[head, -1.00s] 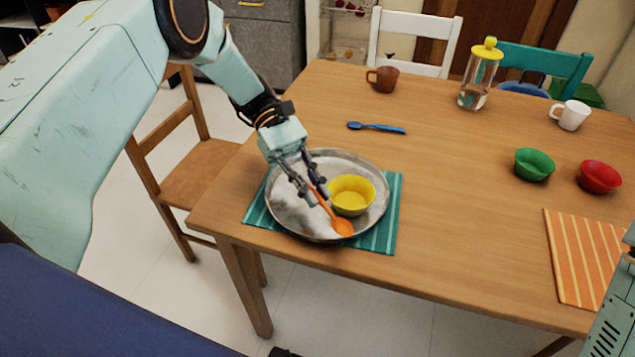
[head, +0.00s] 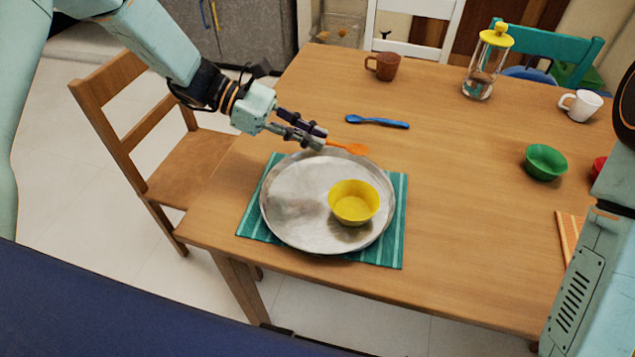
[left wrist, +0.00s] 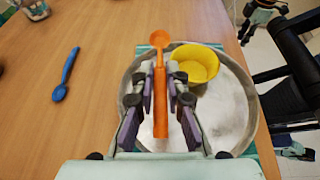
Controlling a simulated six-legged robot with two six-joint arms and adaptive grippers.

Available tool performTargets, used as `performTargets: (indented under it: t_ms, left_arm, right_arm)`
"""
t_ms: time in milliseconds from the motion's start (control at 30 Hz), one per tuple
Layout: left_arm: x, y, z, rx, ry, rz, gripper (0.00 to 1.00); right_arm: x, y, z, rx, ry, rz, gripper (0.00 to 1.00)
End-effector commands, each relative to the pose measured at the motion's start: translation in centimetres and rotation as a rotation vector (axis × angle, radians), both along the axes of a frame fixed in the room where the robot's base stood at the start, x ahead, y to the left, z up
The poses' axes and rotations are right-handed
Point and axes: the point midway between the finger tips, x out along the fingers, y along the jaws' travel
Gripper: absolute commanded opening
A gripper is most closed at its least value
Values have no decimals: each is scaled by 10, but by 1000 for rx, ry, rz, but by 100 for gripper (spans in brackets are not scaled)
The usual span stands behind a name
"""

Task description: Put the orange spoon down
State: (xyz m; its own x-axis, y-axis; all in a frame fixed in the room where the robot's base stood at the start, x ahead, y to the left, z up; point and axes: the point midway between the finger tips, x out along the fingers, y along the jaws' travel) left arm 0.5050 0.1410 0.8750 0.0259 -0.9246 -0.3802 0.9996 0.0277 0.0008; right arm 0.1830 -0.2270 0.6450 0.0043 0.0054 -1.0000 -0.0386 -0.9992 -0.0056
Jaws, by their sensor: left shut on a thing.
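My left gripper (head: 322,139) is shut on the handle of the orange spoon (head: 356,149). The spoon sticks out to the right, near the far rim of the round metal tray (head: 290,208). In the left wrist view the spoon (left wrist: 159,38) points away between the fingers (left wrist: 162,85), bowl end outward. Whether the spoon touches the table is not clear. The tray lies on a teal striped placemat (head: 390,250) and holds a yellow bowl (head: 353,202).
A blue spoon (head: 377,121) lies behind the orange one. A brown mug (head: 382,66), a yellow-lidded bottle (head: 487,65), a white mug (head: 580,105) and a green bowl (head: 545,162) stand farther off. The table's middle is clear. A wooden chair (head: 190,170) stands at left.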

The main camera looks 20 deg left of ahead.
Motion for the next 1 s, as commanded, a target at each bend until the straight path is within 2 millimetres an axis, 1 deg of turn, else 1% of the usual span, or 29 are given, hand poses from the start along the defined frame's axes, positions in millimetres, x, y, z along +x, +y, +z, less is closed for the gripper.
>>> performTargets:
  t_ms: [33, 100, 200, 433, 600, 667, 867, 900, 1000]
  left_arm:
    - [-2, 0, -15, 2, 6, -1, 0]
    - [-2, 0, -28, 2, 5, -1, 0]
    - [-2, 0, -43, 1, 4, 0, 0]
    - [-2, 1, -58, 1, 2, -1, 0]
    - [-1, 1, -83, 2, 4, -1, 0]
    - [0, 2, -89, 1, 2, 0, 0]
    - [2, 2, -88, 1, 0, 0, 0]
    - [2, 2, -88, 1, 0, 0, 16]
    - [1, 2, -88, 1, 1, 0, 24]
  right_arm:
    - [0, 0, -5, 0, 1, -1, 28]
    - [0, 0, -9, 0, 1, -1, 28]
    - [0, 0, -12, 0, 1, -1, 28]
    - [0, 0, -15, 0, 1, -1, 28]
    - [0, 0, -22, 0, 1, -1, 28]
    - [0, 0, -23, 0, 1, -1, 28]
    - [0, 0, -22, 0, 0, -1, 28]
    - [0, 0, -22, 0, 0, -1, 28]
    - [0, 0, -22, 0, 0, -1, 28]
